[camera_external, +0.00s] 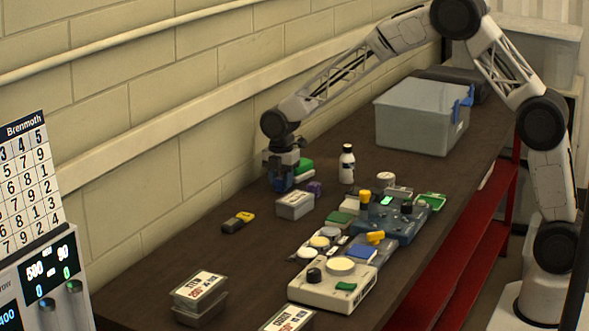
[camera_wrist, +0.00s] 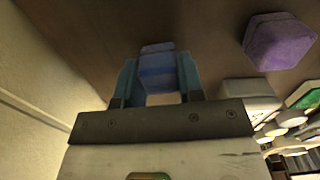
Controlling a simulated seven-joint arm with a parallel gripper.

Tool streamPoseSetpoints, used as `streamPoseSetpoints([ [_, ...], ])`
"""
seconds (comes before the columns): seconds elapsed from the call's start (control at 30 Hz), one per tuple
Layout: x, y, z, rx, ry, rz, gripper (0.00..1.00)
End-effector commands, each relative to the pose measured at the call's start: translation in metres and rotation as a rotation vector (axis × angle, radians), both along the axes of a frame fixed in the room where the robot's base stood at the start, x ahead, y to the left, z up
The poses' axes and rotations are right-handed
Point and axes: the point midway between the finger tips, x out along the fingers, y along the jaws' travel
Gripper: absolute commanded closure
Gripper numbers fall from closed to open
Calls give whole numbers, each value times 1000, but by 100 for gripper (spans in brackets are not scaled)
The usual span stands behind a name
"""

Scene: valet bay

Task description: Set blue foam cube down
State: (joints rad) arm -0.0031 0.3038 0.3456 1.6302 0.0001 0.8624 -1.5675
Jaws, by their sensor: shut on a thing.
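The blue foam cube (camera_wrist: 157,72) is between the two fingers of my gripper (camera_wrist: 157,80) in the wrist view. The fingers are shut on it, one on each side. In the external view my gripper (camera_external: 281,180) points down near the wall side of the dark table, left of the green block and behind the grey box. The cube is hard to tell from the blue fingers there. I cannot tell whether the cube touches the table.
A purple block (camera_wrist: 278,40) lies close by; it also shows in the external view (camera_external: 315,188). A grey box (camera_external: 294,206), a green block (camera_external: 304,165) and a white bottle (camera_external: 347,164) stand near. A large grey bin (camera_external: 420,117) is farther back.

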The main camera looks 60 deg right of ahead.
Motion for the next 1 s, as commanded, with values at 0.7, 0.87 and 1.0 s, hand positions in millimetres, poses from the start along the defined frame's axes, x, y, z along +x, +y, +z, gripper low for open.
streamPoseSetpoints([
  [0.7, 0, 0, -4, 0, 0, 0, 39],
  [0.87, 0, 0, -3, 0, -1, 0, 39],
  [1.0, 0, 0, -1, 0, -1, 0, 39],
])
